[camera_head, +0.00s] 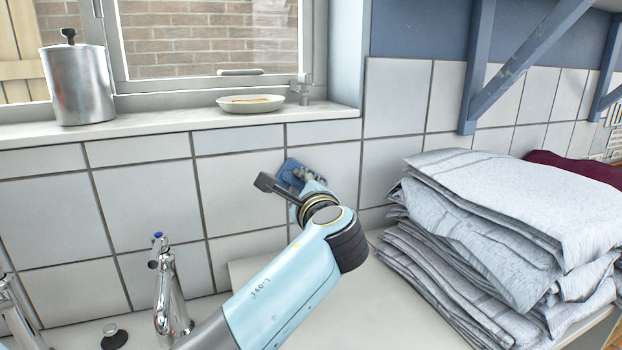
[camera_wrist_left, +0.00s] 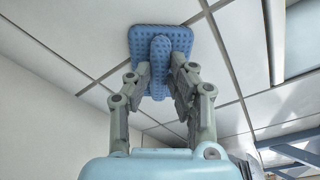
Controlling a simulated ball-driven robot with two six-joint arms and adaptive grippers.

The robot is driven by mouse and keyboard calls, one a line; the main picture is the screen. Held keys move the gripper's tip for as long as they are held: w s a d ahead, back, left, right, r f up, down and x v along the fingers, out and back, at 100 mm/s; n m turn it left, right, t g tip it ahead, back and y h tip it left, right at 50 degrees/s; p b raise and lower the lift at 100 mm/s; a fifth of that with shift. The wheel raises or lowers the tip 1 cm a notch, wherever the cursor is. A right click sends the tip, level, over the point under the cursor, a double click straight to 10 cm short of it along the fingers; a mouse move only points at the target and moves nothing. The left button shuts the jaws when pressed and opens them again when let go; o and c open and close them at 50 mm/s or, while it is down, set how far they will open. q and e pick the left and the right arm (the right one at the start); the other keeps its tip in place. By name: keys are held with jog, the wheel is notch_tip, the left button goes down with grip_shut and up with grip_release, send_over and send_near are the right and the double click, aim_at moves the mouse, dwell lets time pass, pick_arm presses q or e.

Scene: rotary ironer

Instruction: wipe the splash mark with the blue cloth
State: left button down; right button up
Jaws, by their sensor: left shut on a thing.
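The blue cloth (camera_wrist_left: 176,39) is a dimpled blue pad with a raised ridge, and it lies flat against the white wall tiles in the left wrist view. My left gripper (camera_wrist_left: 160,75) is shut on the cloth's ridge. In the head view the cloth (camera_head: 289,172) shows at the tiles below the window sill, and my left gripper (camera_head: 308,183) is partly hidden behind its own wrist. I see no splash mark; the cloth or my arm may cover it. My right gripper is in neither view.
A stack of folded grey-white linen (camera_head: 500,230) stands on the counter at right. A chrome tap (camera_head: 167,290) stands at lower left. The sill holds a metal canister (camera_head: 78,85) and a shallow dish (camera_head: 250,104). A blue bracket (camera_head: 520,65) juts out at upper right.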

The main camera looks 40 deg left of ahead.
pick_arm(q)
jog(key=shift+s+a, duration=0.2)
jog(key=shift+s, duration=0.35)
jog(key=v, duration=0.6)
jog(key=shift+w+d+f+p, duration=0.2)
jog(key=shift+w+f+p, duration=0.05)
jog(key=shift+w+p, duration=0.1)
